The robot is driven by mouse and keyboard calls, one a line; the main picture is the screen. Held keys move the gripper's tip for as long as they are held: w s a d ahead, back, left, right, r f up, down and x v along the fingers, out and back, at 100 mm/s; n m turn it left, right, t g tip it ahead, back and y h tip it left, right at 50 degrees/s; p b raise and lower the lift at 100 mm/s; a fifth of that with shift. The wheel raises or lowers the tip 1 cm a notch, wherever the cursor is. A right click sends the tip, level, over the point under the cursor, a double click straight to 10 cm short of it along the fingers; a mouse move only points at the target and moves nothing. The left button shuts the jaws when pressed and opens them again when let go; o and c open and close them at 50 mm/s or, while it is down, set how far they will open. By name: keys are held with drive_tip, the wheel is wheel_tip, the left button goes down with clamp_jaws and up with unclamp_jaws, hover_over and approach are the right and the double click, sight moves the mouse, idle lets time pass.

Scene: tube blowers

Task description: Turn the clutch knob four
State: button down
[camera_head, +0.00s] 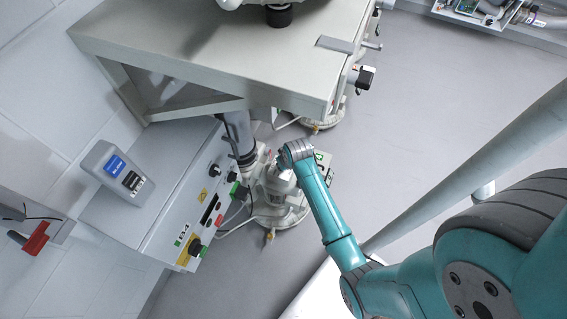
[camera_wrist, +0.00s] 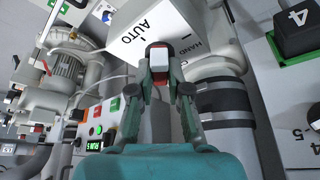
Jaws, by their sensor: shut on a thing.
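The face is marked AUTO on the left and HAND on the right. No number shows on this knob, so I cannot tell whether it is knob four. A black block (camera_wrist: 291,31) with a white 4 stands at the upper right of the wrist view, apart from my gripper. In the head view my gripper is mostly hidden behind my wrist, low beside the blower.
A grey blower (camera_wrist: 60,80) stands left of the white box. A thick pipe with black bands (camera_wrist: 226,100) is close on the right. In the head view a table (camera_head: 200,50) overhangs behind, and a control panel (camera_head: 190,195) stands left. Grey floor (camera_head: 440,110) is open to the right.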

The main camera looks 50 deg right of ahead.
drive_tip(key=m, duration=0.2)
drive_tip(key=m+h, duration=0.1)
drive_tip(key=m+g+h, duration=0.1)
drive_tip(key=m, duration=0.1)
drive_tip(key=shift+w+a+m, duration=0.15)
drive_tip(key=shift+a+m, duration=0.1)
drive_tip(key=shift+m, duration=0.05)
drive_tip(key=shift+w+a+m+g+h, duration=0.15)
drive_tip(key=shift+m+g, duration=0.3)
drive_tip(key=shift+m, duration=0.65)
drive_tip(key=shift+s+d+m+g+h, duration=0.1)
drive_tip(key=shift+m+g+h, duration=0.25)
drive_tip(key=shift+m, duration=0.75)
drive_tip(key=c, duration=1.1)
unclamp_jaws()
drive_tip(key=shift+c, duration=0.2)
drive_tip(key=shift+w, duration=0.1)
drive_tip(key=v, duration=1.2)
drive_tip(key=shift+w, duration=0.1)
